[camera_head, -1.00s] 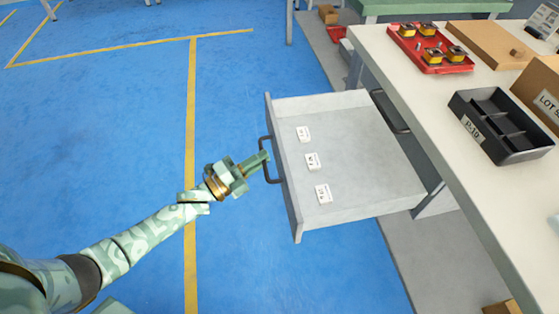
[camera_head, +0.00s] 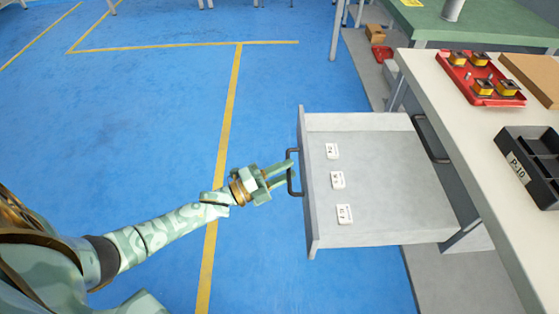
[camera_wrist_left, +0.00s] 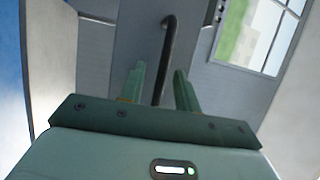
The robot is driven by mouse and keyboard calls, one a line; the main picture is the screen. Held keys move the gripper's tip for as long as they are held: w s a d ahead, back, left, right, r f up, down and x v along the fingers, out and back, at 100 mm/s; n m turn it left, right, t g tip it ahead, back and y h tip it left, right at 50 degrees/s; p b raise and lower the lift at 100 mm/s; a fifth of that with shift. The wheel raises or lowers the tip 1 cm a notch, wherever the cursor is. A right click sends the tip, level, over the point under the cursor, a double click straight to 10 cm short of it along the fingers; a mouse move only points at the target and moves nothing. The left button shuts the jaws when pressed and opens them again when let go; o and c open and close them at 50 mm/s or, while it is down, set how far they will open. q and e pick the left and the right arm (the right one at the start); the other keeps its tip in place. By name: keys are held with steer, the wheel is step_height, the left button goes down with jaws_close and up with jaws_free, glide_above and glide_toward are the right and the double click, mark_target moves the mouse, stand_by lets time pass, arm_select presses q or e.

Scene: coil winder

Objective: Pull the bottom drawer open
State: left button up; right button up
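The grey drawer (camera_head: 385,208) stands pulled far out of the cabinet under the bench, and I see into it from above. Its dark bar handle (camera_head: 290,174) is on the front panel. My left gripper (camera_head: 289,171) is at this handle with its fingers apart. In the left wrist view, the handle (camera_wrist_left: 166,45) runs between the two spread fingers (camera_wrist_left: 160,85), with gaps showing beside it. Whether a finger touches it I cannot tell. My right gripper is not in view.
Several small white labelled tags, one of them here (camera_head: 337,180), lie in the drawer. Another dark handle (camera_head: 430,138) shows on the cabinet above it. The bench top (camera_head: 478,145) carries a red tray (camera_head: 466,88) and a black divided bin (camera_head: 528,172). Blue floor left of the drawer is clear.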

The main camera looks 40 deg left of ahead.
arm_select(q)
steer(key=v, duration=1.6)
steer(key=shift+s, duration=0.15)
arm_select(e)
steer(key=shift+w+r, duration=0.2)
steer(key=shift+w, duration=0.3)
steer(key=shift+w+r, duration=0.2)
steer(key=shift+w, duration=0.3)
arm_select(q)
steer(key=shift+a, duration=0.1)
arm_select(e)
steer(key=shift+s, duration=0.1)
